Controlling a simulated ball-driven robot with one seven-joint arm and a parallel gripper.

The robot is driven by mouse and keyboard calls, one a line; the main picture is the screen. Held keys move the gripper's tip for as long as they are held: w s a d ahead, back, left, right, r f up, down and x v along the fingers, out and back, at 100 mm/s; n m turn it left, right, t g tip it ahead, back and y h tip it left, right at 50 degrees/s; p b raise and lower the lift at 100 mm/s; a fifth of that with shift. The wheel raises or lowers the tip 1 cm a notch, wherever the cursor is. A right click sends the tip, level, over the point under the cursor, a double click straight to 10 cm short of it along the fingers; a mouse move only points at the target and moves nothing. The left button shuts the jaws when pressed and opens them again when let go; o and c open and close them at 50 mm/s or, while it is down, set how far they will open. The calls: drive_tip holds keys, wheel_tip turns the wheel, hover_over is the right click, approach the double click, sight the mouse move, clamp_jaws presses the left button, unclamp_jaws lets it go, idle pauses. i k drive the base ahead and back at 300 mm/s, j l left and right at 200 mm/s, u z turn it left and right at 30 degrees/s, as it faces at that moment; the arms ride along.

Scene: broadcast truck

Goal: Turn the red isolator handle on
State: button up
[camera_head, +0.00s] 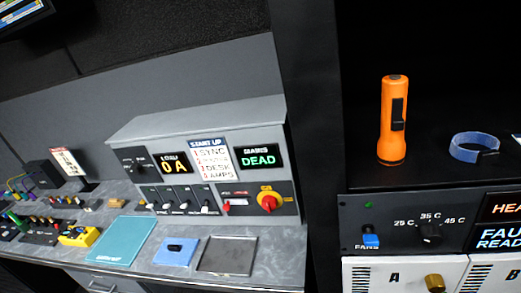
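The red isolator handle (268,203) is a round red knob on a yellow plate (279,193). It sits at the lower right of the grey power panel (215,160), right of centre in the head view. The mains display (258,157) above it reads DEAD in green, and the load display (174,165) reads 0 A. A small red switch (226,207) is left of the handle. The handle's exact angle is too small to tell. My gripper is not in view.
A dark rack post (307,130) stands right of the panel. An orange torch (393,120) and a blue ring (470,147) sit on the rack shelf. A teal mat (122,240), blue pad (176,251) and dark tray (228,255) lie on the desk before the panel.

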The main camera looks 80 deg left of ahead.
sight(269, 203)
drive_tip(key=u, duration=2.1)
